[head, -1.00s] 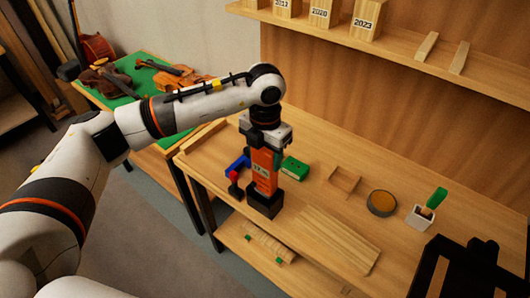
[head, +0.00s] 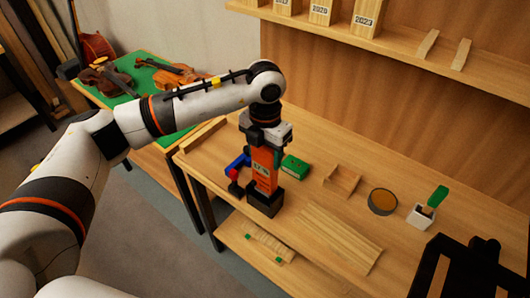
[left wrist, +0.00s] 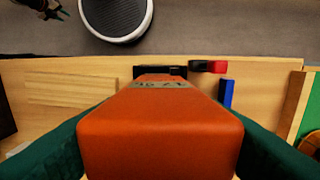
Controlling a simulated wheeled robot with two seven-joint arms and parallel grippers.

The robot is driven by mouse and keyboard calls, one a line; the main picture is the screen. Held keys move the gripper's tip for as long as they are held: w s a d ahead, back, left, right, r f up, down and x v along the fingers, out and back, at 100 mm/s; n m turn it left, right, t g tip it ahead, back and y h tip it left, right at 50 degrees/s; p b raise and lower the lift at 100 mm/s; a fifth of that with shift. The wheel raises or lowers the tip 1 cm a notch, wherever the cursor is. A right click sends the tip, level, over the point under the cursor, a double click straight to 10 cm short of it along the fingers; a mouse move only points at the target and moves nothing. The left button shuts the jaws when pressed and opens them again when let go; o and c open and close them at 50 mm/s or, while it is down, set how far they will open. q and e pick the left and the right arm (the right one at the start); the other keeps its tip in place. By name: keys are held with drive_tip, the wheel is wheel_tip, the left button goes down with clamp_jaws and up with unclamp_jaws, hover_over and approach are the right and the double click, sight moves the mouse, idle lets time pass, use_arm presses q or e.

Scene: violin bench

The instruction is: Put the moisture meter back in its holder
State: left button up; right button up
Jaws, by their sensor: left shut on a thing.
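The moisture meter (head: 262,172) is an orange block with a light label, upright at the bench's front edge. My left gripper (head: 264,140) is shut on its upper part from above. The meter also fills the middle of the left wrist view (left wrist: 160,130), between the dark green fingers. Its lower end meets the black holder (head: 265,204), directly below it. The holder shows as a dark strip beyond the meter in the left wrist view (left wrist: 160,71). How deep the meter sits is hidden. My right gripper (left wrist: 52,10) shows small at the left wrist view's top left, fingers apart.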

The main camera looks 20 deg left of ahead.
sight(265, 167)
use_arm(q)
drive_tip(key=shift+f, duration=0.15)
drive_tip(key=shift+f+b, duration=2.2)
drive_tip(key=shift+f, duration=0.05)
drive_tip(key=o, duration=1.5)
